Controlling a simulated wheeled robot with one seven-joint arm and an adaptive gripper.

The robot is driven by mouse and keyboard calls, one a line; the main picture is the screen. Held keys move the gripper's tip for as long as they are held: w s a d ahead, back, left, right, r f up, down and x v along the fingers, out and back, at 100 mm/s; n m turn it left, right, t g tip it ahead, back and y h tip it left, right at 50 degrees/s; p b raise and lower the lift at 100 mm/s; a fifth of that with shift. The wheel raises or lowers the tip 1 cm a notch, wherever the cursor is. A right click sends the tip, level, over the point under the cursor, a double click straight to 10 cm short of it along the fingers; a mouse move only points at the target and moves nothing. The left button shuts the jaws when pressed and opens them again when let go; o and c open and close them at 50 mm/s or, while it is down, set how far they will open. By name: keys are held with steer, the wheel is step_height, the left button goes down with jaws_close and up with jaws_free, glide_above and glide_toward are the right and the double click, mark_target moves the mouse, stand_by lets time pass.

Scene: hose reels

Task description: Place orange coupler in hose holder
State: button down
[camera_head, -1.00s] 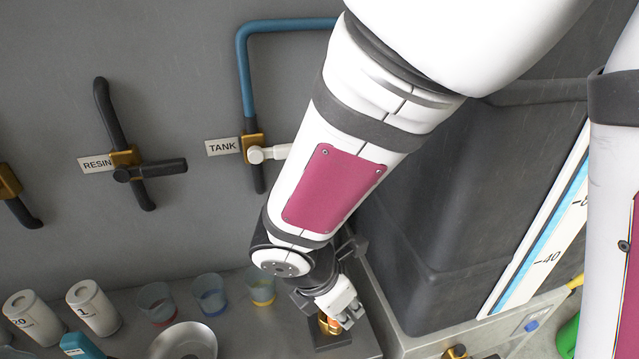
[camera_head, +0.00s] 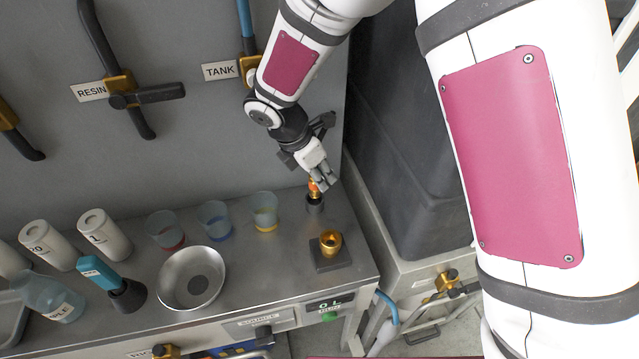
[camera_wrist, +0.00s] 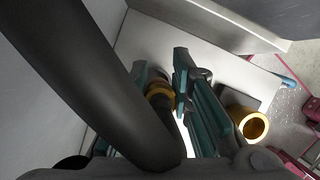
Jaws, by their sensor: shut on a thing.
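My gripper (camera_head: 322,178) is shut on the orange coupler (camera_head: 314,187), at the back right of the steel bench. In the wrist view the coupler (camera_wrist: 158,91) shows as a brass-orange ring between the teal finger pads. A brass fitting (camera_head: 330,241) on a dark square base stands nearer the front edge, and also shows in the wrist view (camera_wrist: 252,125). My fingers hide part of the coupler.
Several tinted cups (camera_head: 264,212) and a metal bowl (camera_head: 190,278) stand to the left. A thick black tube (camera_wrist: 90,75) crosses the wrist view. The wall behind carries RESIN (camera_head: 91,91) and TANK (camera_head: 220,71) pipes. A dark tank (camera_head: 405,130) is close on the right.

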steer(key=shift+w+f, duration=0.15)
steer(key=shift+f, duration=1.85)
steer(key=c, duration=1.4)
jaws_free()
steer(key=shift+f, duration=0.15)
steer(key=shift+c, duration=0.2)
steer(key=v, duration=1.2)
steer(key=shift+a, duration=0.25)
